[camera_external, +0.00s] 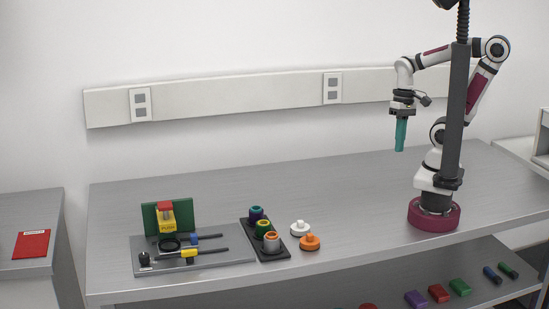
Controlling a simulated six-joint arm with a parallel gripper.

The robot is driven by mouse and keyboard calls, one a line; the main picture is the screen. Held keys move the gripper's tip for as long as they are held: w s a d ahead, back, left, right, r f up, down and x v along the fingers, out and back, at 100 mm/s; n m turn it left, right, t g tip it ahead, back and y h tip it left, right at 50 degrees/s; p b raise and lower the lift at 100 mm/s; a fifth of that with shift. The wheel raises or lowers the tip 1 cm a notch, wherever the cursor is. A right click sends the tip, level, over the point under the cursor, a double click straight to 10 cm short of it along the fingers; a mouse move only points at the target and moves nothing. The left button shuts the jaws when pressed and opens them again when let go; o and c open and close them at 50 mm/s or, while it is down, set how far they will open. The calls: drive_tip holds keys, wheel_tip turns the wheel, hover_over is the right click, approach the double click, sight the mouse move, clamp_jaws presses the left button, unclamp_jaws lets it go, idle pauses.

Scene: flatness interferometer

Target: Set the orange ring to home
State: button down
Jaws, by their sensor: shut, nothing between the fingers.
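My gripper (400,147) has teal fingers that point straight down. It is shut and empty, high above the back right of the table and far from the small parts. An orange round piece (309,243) with a raised knob lies on the table at the front middle. A grey cup (271,243) with an orange rim stands at the front of a dark rack (273,257). I cannot tell which of these is the orange ring. The interferometer (168,218) stands to the left, with a green back panel, a yellow and red block and a black ring on a grey base.
A white knobbed piece (300,228) lies just behind the orange one. Rods with blue and yellow blocks lie across the base.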

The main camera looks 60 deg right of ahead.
drive_tip(key=w+a+r+n, duration=0.2)
drive_tip(key=w+a+n, duration=0.1)
drive_tip(key=w, duration=0.4)
drive_tip(key=n+t, duration=0.3)
drive_tip(key=n, duration=0.9)
hover_over(275, 235)
drive_tip(key=s+d, duration=0.3)
wheel_tip(275, 235, down, 4)
drive_tip(key=shift+a+y, duration=0.2)
drive_tip(key=shift+y, duration=0.1)
drive_tip(key=shift+w, duration=0.1)
drive_tip(key=shift+g, duration=0.3)
drive_tip(key=x, duration=0.8)
drive_tip(key=d+x, duration=0.1)
drive_tip(key=x, duration=0.4)
drive_tip(key=shift+s+f, duration=0.2)
drive_tip(key=shift+s, duration=0.05)
drive_tip(key=shift+a+f, duration=0.1)
drive_tip(key=shift+f, duration=0.25)
